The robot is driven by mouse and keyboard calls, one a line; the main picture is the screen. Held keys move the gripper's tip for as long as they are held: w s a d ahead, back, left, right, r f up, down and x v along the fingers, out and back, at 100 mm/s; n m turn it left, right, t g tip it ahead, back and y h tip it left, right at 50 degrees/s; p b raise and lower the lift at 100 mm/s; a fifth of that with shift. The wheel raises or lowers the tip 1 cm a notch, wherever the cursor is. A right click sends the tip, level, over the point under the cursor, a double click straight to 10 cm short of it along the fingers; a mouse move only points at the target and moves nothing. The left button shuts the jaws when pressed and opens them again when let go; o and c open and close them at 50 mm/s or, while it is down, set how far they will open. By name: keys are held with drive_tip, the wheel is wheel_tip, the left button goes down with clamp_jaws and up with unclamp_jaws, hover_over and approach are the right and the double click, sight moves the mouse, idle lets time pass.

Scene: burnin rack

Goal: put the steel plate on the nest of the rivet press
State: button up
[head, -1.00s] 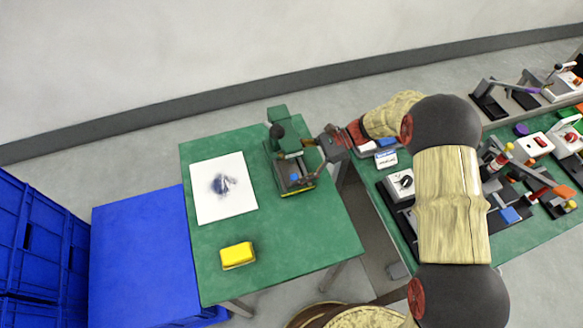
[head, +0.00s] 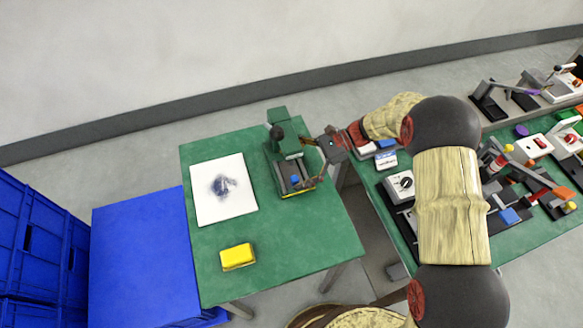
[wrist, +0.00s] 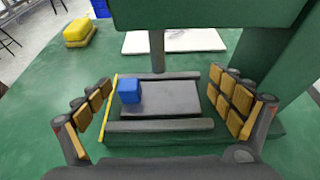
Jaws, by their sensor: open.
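The rivet press (head: 280,135) is green and stands at the right back of the small green table. Its nest (wrist: 160,126) has dark rails at front and back. The grey steel plate (wrist: 175,100) lies flat in the nest between the rails, with a blue block (wrist: 129,90) on its left end. The block also shows in the head view (head: 295,180). My gripper (wrist: 163,95) is open, one finger on each side of the nest, apart from the plate. In the head view my gripper (head: 318,165) is at the right side of the press.
The press's dark ram (wrist: 157,50) and green head are close beyond the nest. A white sheet (head: 223,188) with a dark smudge and a yellow block (head: 238,256) lie on the small table. A blue box (head: 140,250) stands left. Crowded fixtures fill the right bench.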

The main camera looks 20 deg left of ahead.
drive_tip(key=p+v, duration=0.3)
drive_tip(key=v, duration=0.9)
drive_tip(key=shift+d+r, duration=0.1)
drive_tip(key=s+d+r+n+t+h, duration=0.2)
drive_tip(key=s+d+r+t, duration=0.15)
drive_tip(key=d+r, duration=0.35)
drive_tip(key=s+d+r+n+t+h, duration=0.2)
drive_tip(key=s+d+r+n+h, duration=0.15)
drive_tip(key=d+r, duration=0.45)
drive_tip(key=s+d+r+n+t+h, duration=0.2)
drive_tip(key=s+d+r+t, duration=0.2)
drive_tip(key=s+d, duration=0.3)
drive_tip(key=s+d+r+n+t+h, duration=0.2)
drive_tip(key=s+d+r+t, duration=0.2)
drive_tip(key=s+d, duration=0.4)
drive_tip(key=shift+s+r+t+h, duration=0.35)
drive_tip(key=shift+s, duration=0.4)
drive_tip(key=shift+n, duration=0.25)
